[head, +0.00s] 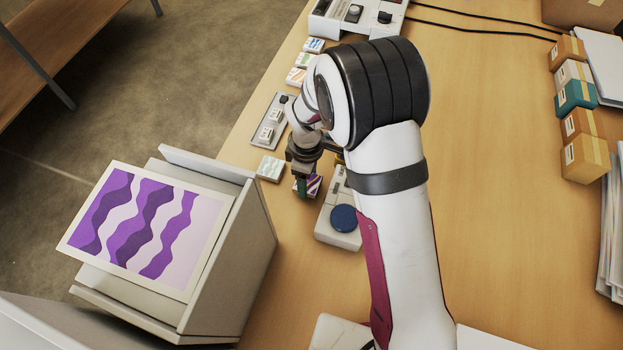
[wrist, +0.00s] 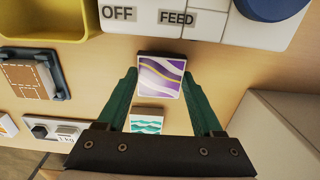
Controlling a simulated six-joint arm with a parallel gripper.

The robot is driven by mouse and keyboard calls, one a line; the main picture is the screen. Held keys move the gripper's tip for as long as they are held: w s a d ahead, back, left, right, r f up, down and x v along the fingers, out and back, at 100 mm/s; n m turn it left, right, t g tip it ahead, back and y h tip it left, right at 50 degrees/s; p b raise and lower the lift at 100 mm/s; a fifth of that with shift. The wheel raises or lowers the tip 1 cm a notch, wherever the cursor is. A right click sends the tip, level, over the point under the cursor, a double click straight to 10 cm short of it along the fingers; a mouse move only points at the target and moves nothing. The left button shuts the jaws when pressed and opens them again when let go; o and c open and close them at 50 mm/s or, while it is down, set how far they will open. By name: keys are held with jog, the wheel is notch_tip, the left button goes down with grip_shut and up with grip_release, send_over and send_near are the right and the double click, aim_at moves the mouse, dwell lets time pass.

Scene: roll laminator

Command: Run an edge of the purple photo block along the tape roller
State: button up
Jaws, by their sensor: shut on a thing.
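The purple photo block (wrist: 161,78) is a small square with purple, white and yellow waves, held between the two green fingers of my gripper (wrist: 160,88). In the head view my gripper (head: 302,187) points down at the table, and the block (head: 314,185) shows partly beside its finger. I cannot tell whether the block touches the table. A white control unit with a blue knob (head: 343,218) stands just right of it; the wrist view shows its OFF and FEED labels (wrist: 178,18). I cannot make out the tape roller; my arm covers part of that area.
A teal-wave block (wrist: 147,121) lies close to the held block. A yellow container (wrist: 55,22) and a framed brown pad (wrist: 33,76) lie to the left. A grey stand with a large purple print (head: 150,230) is at the left. Small boxes (head: 580,120) line the right.

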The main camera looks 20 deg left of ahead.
jog(key=shift+r, duration=3.15)
jog(key=shift+r, duration=0.1)
